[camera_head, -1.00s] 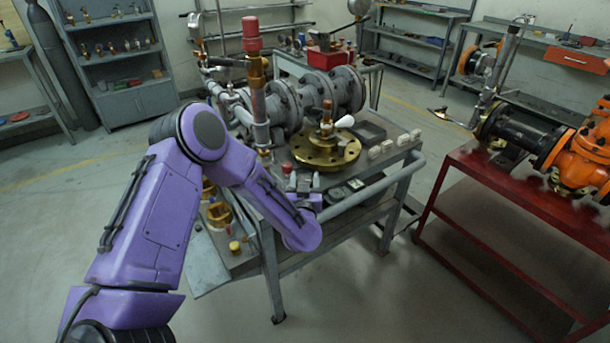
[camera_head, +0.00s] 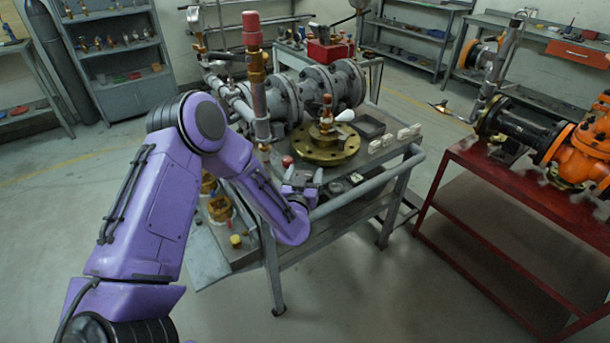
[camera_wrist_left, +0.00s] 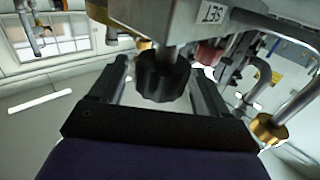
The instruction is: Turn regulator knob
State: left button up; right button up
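The black ribbed regulator knob (camera_wrist_left: 163,75) hangs below a grey metal body in the left wrist view. My left gripper (camera_wrist_left: 160,92) is open, with one finger on each side of the knob. Gaps show between the knob and both fingers. In the head view my left gripper (camera_head: 300,188) is at the near edge of the grey workbench (camera_head: 332,207), beside a small red knob (camera_head: 287,161). I cannot make out the black knob there. My right gripper is in neither view.
The bench carries grey flanged pipework (camera_head: 283,100), a brass flange (camera_head: 325,148) and a red-topped upright pipe (camera_head: 251,30) close to my left arm. A red table (camera_head: 500,180) with an orange valve (camera_head: 580,150) stands at right. Open floor lies in front.

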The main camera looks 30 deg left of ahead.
pick_arm(q)
jog(key=shift+s+d+f, duration=0.1)
jog(key=shift+s+d, duration=0.15)
jog(key=shift+s, duration=0.05)
jog(key=b+v, duration=0.2)
jog(key=v, duration=0.7)
jog(key=shift+s, duration=0.4)
jog(key=shift+d, duration=0.1)
